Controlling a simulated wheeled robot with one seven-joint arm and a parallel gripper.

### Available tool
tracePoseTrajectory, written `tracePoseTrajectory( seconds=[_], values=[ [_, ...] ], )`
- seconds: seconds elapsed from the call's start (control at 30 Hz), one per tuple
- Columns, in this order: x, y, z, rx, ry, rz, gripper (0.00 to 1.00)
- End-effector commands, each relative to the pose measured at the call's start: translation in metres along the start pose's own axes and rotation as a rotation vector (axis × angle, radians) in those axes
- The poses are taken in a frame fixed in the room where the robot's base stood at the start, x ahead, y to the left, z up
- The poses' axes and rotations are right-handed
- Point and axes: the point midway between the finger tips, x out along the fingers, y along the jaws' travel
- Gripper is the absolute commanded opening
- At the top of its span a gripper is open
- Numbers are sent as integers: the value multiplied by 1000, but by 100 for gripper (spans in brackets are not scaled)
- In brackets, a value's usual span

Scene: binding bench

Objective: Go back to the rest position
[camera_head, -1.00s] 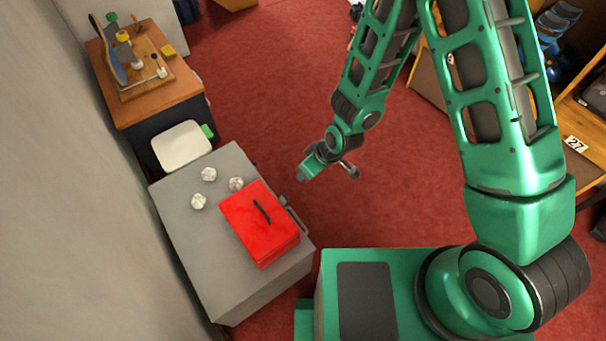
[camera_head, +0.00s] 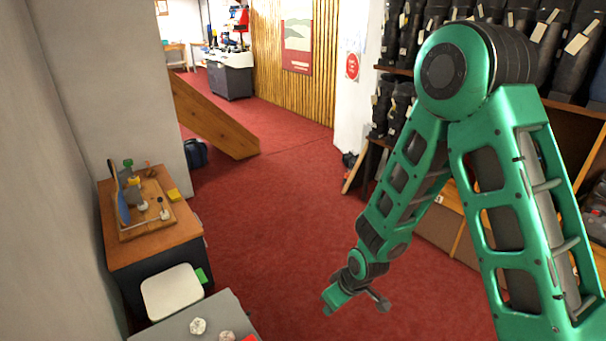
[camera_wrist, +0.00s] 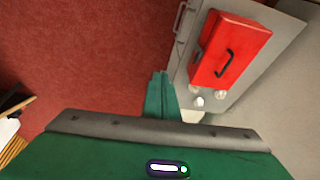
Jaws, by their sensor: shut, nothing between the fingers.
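My gripper (camera_head: 329,305) hangs over the red carpet, to the right of the grey cabinet, holding nothing. In the wrist view its green fingers (camera_wrist: 160,96) are shut together and point away from the camera. My arm is bent at a raised elbow, with the forearm reaching down and to the left. The red box (camera_wrist: 236,48) with a black handle lies on the grey cabinet (camera_wrist: 287,38), apart from my gripper. In the head view only a small corner of the box shows at the bottom edge.
Whitish crumpled lumps (camera_head: 198,326) lie on the grey cabinet. A white-topped stool (camera_head: 171,291) stands beside it, before a wooden bench (camera_head: 155,246) with a board and tools. Shelves of dark boots (camera_head: 520,22) line the right. A slanted wooden panel (camera_head: 212,122) is farther back. Open carpet lies between.

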Motion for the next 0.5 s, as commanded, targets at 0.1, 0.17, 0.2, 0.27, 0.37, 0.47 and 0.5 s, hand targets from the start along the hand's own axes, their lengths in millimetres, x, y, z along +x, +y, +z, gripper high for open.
tracePoseTrajectory(
  seconds=[0.1,0.17,0.2,0.27,0.37,0.47,0.5],
  values=[
    [-45,43,10,87,-31,60,0],
    [-67,62,18,134,-50,87,0],
    [-81,73,25,167,-63,105,0],
    [-103,89,36,219,-82,128,0],
    [-140,111,57,311,-112,166,0],
    [-178,129,81,407,-139,199,0],
    [-192,134,91,448,-150,211,0]
  ],
)
